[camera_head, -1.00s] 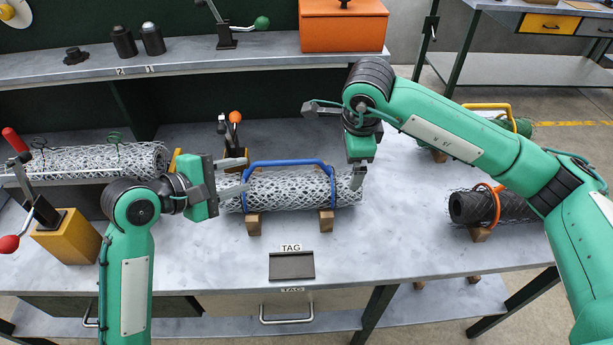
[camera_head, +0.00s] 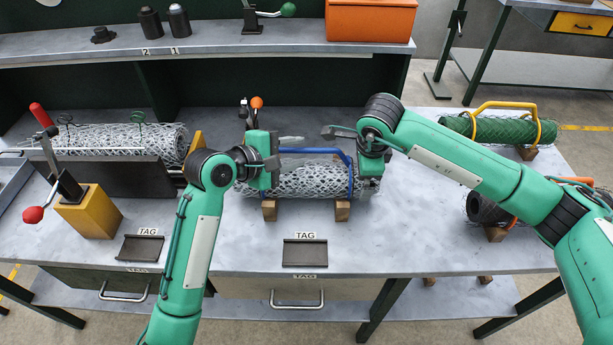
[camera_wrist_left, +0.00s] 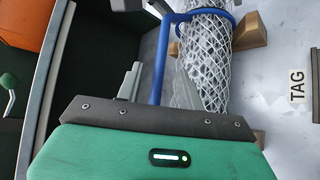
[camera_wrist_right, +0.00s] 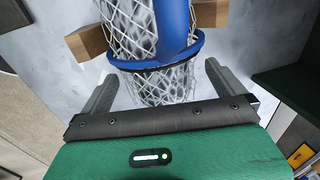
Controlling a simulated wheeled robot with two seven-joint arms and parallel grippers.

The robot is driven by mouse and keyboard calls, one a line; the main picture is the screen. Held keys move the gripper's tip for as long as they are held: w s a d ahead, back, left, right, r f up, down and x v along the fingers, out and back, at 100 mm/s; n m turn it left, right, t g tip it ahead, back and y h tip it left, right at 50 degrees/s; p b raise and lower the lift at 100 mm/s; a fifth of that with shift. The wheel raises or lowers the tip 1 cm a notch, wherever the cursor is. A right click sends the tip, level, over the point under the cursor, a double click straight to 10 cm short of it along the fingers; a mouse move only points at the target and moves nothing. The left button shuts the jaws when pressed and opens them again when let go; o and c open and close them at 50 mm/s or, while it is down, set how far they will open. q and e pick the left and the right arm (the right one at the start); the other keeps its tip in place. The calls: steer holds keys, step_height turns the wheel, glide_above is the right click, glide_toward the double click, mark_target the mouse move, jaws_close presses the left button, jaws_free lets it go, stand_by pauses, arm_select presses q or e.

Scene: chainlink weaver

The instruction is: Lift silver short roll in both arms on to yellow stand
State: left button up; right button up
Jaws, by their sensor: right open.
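The silver short roll (camera_head: 312,180), a wire-mesh cylinder, lies sideways on two small wooden blocks, with a blue handle frame (camera_head: 350,172) over it. My left gripper (camera_wrist_left: 158,68) is open at the roll's left end; in its wrist view the blue bar shows between its spread fingers, with the mesh beside it. Contact cannot be told. My right gripper (camera_wrist_right: 162,70) is open at the right end; in its wrist view the mesh end lies between its two fingers, with gaps at both sides. A yellow block (camera_head: 88,212) at the left carries a red-knobbed lever (camera_head: 33,214).
A longer silver roll (camera_head: 120,141) lies on a rack at left. A green roll (camera_head: 495,130) with yellow handle and a dark roll (camera_head: 485,209) lie at right. A shelf (camera_head: 225,48) runs behind.

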mark_target(302, 150)
arm_select(q)
steer(key=shift+x, duration=1.9)
arm_select(e)
steer(key=shift+x, duration=1.85)
arm_select(q)
steer(key=shift+c, duration=0.2)
arm_select(e)
steer(key=shift+c, duration=0.2)
arm_select(q)
steer(key=c, duration=0.7)
arm_select(e)
steer(key=c, duration=0.7)
arm_select(q)
jaws_close()
arm_select(e)
steer(key=c, duration=0.9)
arm_select(q)
steer(key=shift+r, duration=0.1)
arm_select(e)
steer(key=shift+r, duration=0.1)
steer(key=shift+c, duration=0.2)
